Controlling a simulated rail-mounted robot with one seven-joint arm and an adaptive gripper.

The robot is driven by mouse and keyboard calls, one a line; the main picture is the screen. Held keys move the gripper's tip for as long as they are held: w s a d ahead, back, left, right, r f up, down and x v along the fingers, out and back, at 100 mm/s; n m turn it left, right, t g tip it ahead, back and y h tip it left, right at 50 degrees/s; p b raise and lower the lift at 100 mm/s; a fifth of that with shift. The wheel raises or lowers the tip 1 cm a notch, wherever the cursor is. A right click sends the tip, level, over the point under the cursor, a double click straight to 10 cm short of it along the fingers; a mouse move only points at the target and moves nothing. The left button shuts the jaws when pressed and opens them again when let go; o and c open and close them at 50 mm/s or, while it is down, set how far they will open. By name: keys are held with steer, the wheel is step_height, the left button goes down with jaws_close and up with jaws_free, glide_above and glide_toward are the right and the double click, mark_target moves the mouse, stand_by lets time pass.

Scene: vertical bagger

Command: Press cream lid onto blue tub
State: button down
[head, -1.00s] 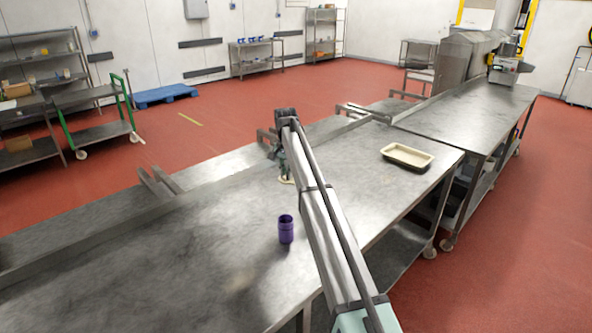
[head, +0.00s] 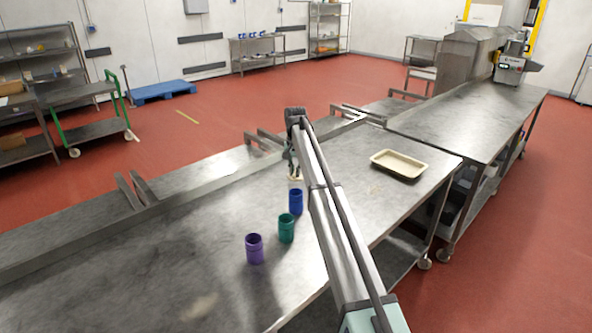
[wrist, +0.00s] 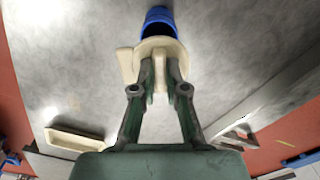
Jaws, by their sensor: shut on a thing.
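The cream lid (wrist: 152,45) is a round disc with a tab at its left, held between the fingertips of my gripper (wrist: 160,68). In the wrist view it covers part of the open mouth of the blue tub (wrist: 159,14); whether they touch I cannot tell. In the head view the blue tub (head: 296,202) stands upright on the steel table, just nearer than my gripper (head: 293,172). A sliver of the cream lid (head: 295,179) shows at the fingertips there.
A green tub (head: 286,228) and a purple tub (head: 255,249) stand upright in a line nearer the camera. A cream tray (head: 399,164) lies to the right on the steel table (head: 130,260). The table's left part is clear.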

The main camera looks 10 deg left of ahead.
step_height(320, 180, down, 6)
steer(key=b, duration=0.2)
steer(key=shift+d+f, duration=0.15)
steer(key=shift+f, duration=0.65)
stand_by(2.2)
steer(key=c, duration=1.1)
jaws_free()
steer(key=o, duration=0.4)
steer(key=shift+w, duration=0.1)
steer(key=shift+r+p, duration=1.1)
steer(key=shift+r, duration=2.45)
